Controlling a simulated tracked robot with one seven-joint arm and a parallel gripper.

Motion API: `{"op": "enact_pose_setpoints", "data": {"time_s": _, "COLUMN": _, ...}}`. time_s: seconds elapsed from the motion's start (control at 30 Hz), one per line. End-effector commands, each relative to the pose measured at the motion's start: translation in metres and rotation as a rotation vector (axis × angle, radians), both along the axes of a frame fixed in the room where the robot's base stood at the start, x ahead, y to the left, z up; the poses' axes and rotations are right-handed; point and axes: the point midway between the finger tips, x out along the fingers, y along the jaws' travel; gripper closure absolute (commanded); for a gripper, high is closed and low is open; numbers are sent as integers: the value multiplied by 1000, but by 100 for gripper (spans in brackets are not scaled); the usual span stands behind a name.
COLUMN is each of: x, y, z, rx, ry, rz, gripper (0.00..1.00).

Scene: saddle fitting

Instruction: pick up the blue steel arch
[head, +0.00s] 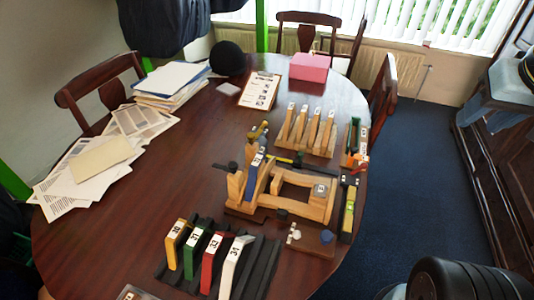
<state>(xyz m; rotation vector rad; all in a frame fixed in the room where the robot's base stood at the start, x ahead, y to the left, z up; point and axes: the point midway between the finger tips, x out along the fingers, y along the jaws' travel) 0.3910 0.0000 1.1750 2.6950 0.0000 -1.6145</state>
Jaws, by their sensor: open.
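The blue steel arch (255,177) stands tilted in the left part of a wooden saddle fixture (290,206) on the table, with a white label on its upper end. Its lower end is partly hidden by the fixture's wood. In front, a dark slotted rack (262,262) holds a yellow arch (174,246), a green arch (191,256), a red arch (210,265) and a white arch (232,270), each with a number label. My gripper is not in view.
A wooden rack with several upright pieces (307,132) stands behind the fixture. Tools line the table's right edge. Papers (100,165), a clipboard (260,91), a pink box (310,67) and a black cap (227,58) lie farther back. The table's left middle (150,200) is clear.

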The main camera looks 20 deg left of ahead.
Motion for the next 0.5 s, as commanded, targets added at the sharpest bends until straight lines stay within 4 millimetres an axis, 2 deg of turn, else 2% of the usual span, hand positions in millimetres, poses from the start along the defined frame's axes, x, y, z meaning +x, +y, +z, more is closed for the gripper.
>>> {"op": "enact_pose_setpoints", "data": {"time_s": 0.17, "x": 0, "y": 0, "z": 0, "rx": 0, "ry": 0, "rz": 0, "gripper": 57}}
{"op": "enact_pose_setpoints", "data": {"time_s": 0.33, "x": 3, "y": 3, "z": 0, "rx": -13, "ry": 6, "rz": 31, "gripper": 45}}
{"op": "enact_pose_setpoints", "data": {"time_s": 0.5, "x": 20, "y": 20, "z": -3, "rx": -102, "ry": 39, "rz": 224, "gripper": 45}}
